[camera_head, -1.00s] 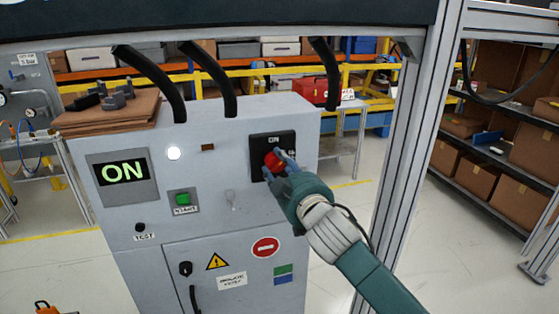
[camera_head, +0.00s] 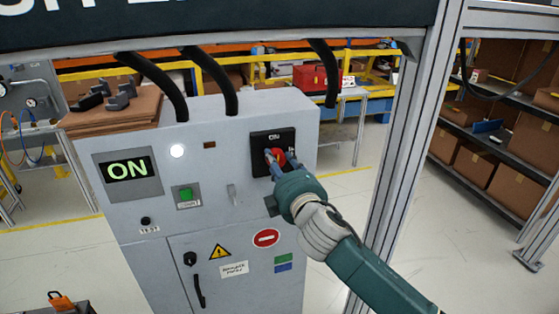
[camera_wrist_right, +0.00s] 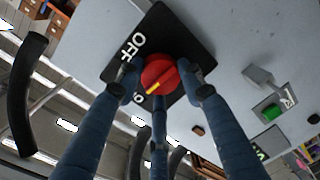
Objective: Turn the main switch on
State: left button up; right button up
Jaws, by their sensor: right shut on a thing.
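The main switch is a red rotary knob (camera_head: 278,156) on a black plate (camera_head: 262,140) on the front of the grey cabinet. In the right wrist view the knob (camera_wrist_right: 160,72) has a yellow mark, and the plate shows the word OFF. My right gripper (camera_head: 280,164) is shut on the knob, with its blue fingers around it. They partly hide it in the head view. The display (camera_head: 127,171) on the cabinet reads ON in green, and a round white lamp (camera_head: 177,151) beside it is lit. My left gripper is not in view.
Black cables (camera_head: 218,80) rise from the cabinet top. A metal frame post (camera_head: 398,170) stands close to the right of my right arm.

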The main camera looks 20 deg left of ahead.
jog(key=shift+s+a+r+n, duration=0.1)
jog(key=shift+a+r+n, duration=0.1)
jog(key=shift+r+n, duration=0.2)
jog(key=o, duration=1.2)
jog(key=shift+f, duration=0.1)
jog(key=shift+c, duration=0.2)
jog(key=shift+a+f, duration=0.1)
jog(key=shift+f, duration=0.1)
jog(key=f+v, duration=0.1)
jog(key=v, duration=1.1)
jog(key=shift+r, duration=0.5)
